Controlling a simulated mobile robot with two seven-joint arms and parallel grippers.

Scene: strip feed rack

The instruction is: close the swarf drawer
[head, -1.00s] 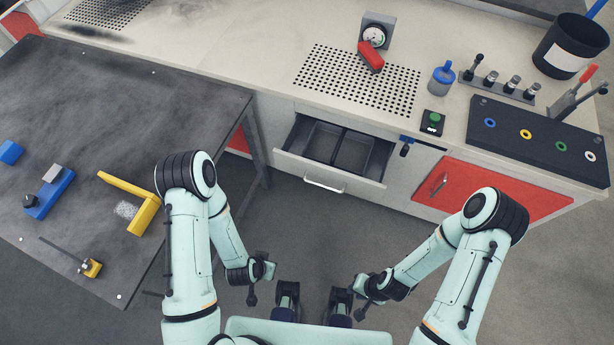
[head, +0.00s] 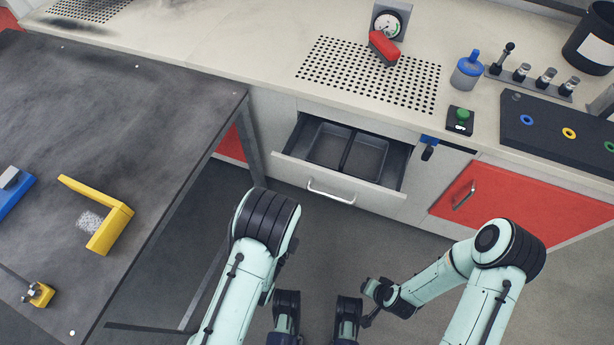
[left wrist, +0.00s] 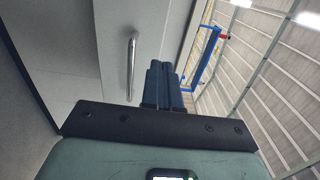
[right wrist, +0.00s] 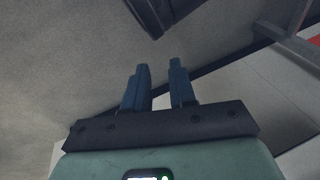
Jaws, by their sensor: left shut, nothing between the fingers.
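The swarf drawer (head: 376,199) stands open below the bench top in the head view. Its dark inside shows two compartments, and its pale front carries a bar handle (head: 331,192). In the left wrist view, the handle (left wrist: 132,66) stands just left of my left gripper (left wrist: 165,66), with a visible gap between them in the picture. That gripper is shut and empty. In the head view it is hidden behind my left arm. My right gripper (right wrist: 157,68) is open and empty, with a gap between its blue fingers. In the head view it is low, away from the drawer.
A dark table (head: 150,150) stands left of the drawer, its leg close by. A red cabinet door (head: 500,200) with a handle is to the right. A blue latch-like part (head: 428,142) sits beside the drawer. The floor before the drawer is open.

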